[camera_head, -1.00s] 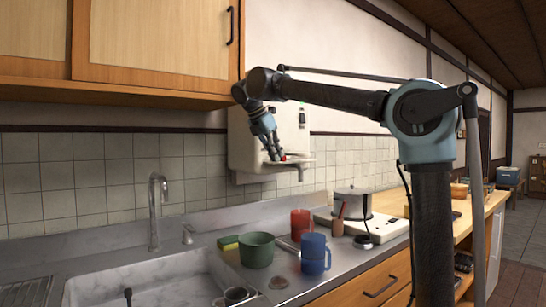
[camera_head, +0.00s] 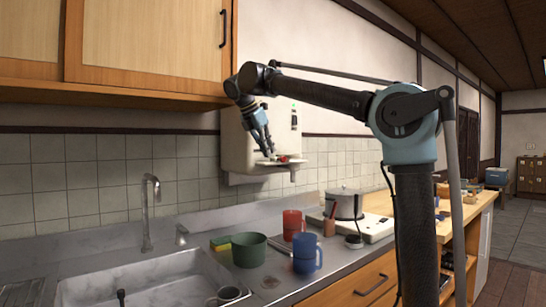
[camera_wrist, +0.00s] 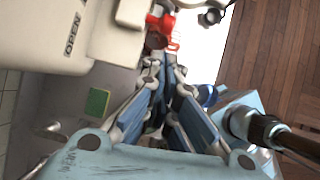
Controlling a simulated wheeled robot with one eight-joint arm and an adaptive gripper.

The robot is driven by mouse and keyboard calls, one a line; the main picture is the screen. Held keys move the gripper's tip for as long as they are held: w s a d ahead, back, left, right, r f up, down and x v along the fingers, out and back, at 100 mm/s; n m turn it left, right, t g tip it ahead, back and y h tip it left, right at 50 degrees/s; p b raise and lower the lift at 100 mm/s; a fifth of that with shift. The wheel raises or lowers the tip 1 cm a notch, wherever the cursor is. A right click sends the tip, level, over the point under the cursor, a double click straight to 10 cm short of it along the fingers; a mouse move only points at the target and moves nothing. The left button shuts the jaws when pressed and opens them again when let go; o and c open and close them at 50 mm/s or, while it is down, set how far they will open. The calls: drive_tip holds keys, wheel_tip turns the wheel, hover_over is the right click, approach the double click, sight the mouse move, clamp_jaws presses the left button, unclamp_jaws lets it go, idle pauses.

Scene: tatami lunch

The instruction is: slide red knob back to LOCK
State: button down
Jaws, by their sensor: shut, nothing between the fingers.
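The red knob (camera_head: 283,159) is at the lower shelf-like part of the white wall unit (camera_head: 236,145). In the wrist view the red knob (camera_wrist: 163,30) sits beside the unit's pale housing (camera_wrist: 40,30), which bears the word OPEN. No LOCK marking is readable. My gripper (camera_head: 268,157) is at the unit's lower front, just left of the knob in the head view. In the wrist view my gripper (camera_wrist: 160,62) is shut and empty, with its tips close to the knob. I cannot tell whether they touch it.
Below are a sink (camera_head: 150,280), a tap (camera_head: 149,210), a green pot (camera_head: 249,250), a red mug (camera_head: 292,225), a blue mug (camera_head: 306,252) and a lidded pot (camera_head: 345,203). The wooden cabinet (camera_head: 150,45) overhangs at upper left.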

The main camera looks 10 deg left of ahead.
drive_tip(key=v, duration=0.9)
drive_tip(key=shift+r, duration=0.2)
drive_tip(key=s+d+f+m+g+y, duration=0.1)
drive_tip(key=d+f+m, duration=0.6)
drive_tip(key=d+f, duration=0.5)
drive_tip(key=s+d+f+m+g, duration=0.15)
drive_tip(key=d+f+m, duration=0.55)
drive_tip(key=d, duration=0.9)
drive_tip(key=s+d+f+m+y, duration=0.1)
drive_tip(key=s+d+f+m, duration=0.3)
drive_tip(key=f, duration=0.8)
drive_tip(key=s+d+f+m+y, duration=0.1)
drive_tip(key=s+d+f+m, duration=0.4)
drive_tip(key=s+f, duration=0.4)
drive_tip(key=s+d+f+m, duration=0.5)
drive_tip(key=s+f, duration=0.1)
drive_tip(key=f, duration=1)
drive_tip(key=shift+s+d+y, duration=0.2)
drive_tip(key=shift+y, duration=0.2)
drive_tip(key=shift+f, duration=0.15)
